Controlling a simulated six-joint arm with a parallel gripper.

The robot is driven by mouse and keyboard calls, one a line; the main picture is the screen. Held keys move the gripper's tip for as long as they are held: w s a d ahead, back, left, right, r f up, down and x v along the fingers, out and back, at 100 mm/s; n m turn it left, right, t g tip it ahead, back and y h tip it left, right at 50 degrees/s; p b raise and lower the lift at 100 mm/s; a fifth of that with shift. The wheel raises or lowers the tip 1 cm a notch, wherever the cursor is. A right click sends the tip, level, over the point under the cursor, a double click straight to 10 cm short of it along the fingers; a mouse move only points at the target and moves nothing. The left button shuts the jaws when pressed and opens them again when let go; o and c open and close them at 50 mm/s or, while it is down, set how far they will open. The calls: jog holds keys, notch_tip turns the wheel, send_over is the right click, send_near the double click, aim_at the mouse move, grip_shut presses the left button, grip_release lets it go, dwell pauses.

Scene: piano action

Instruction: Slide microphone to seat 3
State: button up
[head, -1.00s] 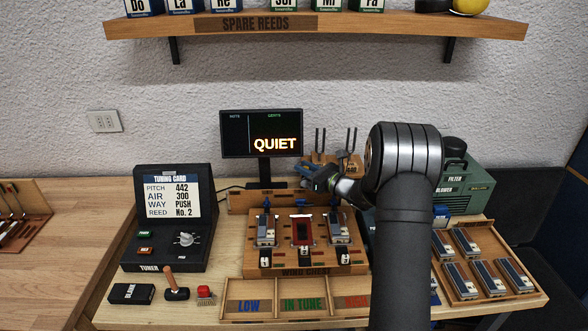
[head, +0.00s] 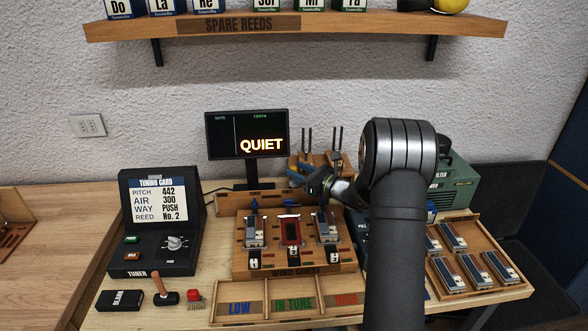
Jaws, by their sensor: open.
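The wind chest (head: 294,273) stands mid-bench, with a reed block on its left seat (head: 254,232), a red-framed slot in its middle seat (head: 291,231) and a reed block on its right seat (head: 327,228). A wooden rail (head: 232,201) runs behind it. A small blue pointed piece (head: 254,204) shows behind the left seat. I cannot tell for certain which part is the microphone; my arm may hide some of it. My gripper (head: 308,181) is open above the rail, behind the middle and right seats. I see nothing between its fingers.
A screen (head: 247,134) reading QUIET stands behind the rail. A forked wooden stand (head: 306,162) is just behind my gripper. The tuner (head: 160,225) is left, a reed tray (head: 465,291) right. In front lies a LOW / IN TUNE tray (head: 266,312).

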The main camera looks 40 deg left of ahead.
aim_at(291, 168)
jog(key=d, duration=1.5)
jog(key=shift+o, duration=0.2)
jog(key=a, duration=1.9)
jog(key=shift+a+f, duration=0.15)
jog(key=shift+f, duration=0.15)
jog(key=shift+c, duration=0.2)
